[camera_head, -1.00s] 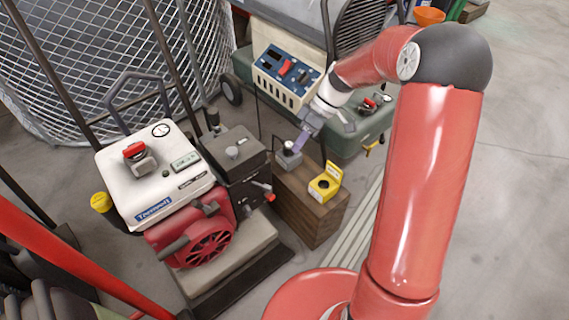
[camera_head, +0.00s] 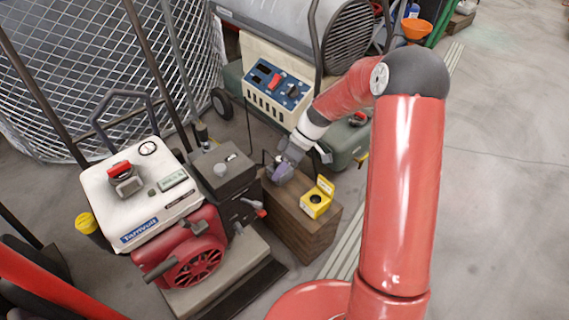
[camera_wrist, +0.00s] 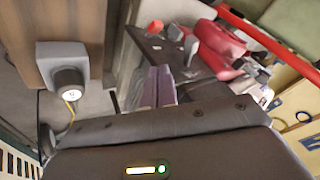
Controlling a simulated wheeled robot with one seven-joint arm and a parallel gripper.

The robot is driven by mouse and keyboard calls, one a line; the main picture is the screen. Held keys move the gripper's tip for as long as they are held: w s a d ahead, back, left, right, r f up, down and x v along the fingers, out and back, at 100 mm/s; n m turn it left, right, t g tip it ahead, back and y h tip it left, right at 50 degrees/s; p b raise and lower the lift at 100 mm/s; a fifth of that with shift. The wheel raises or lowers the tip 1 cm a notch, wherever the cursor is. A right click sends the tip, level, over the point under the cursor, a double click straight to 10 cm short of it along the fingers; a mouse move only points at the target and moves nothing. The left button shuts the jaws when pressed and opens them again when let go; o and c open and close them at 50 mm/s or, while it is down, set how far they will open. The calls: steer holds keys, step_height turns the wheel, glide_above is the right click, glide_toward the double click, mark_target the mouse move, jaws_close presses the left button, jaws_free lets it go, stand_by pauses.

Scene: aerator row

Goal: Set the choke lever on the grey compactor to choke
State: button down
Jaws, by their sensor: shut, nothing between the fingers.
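A machine with a white-topped housing (camera_head: 140,190), a red engine (camera_head: 195,262) and a dark grey box (camera_head: 225,170) stands left of centre. I cannot tell for sure that it is the grey compactor. A small red-tipped lever (camera_head: 260,211) sticks out from the side of the dark box; I cannot confirm it is the choke lever or read its setting. My gripper (camera_head: 283,173) is right of the dark box, above a wooden block. In the wrist view my gripper (camera_wrist: 160,88) has its lavender fingers together and empty, with the dark machine (camera_wrist: 165,48) beyond them.
The wooden block (camera_head: 310,240) bears a yellow box (camera_head: 317,198) and, in the wrist view, a grey box with a dark round knob (camera_wrist: 68,85). A heater-like machine with a blue panel (camera_head: 278,84) stands behind. A wire cage (camera_head: 100,70) is at back left. Floor at right is clear.

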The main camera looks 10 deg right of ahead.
mark_target(250, 202)
steer(key=s+a+f, duration=0.3)
steer(key=s+a, duration=0.1)
steer(key=shift+s+a+f, duration=0.2)
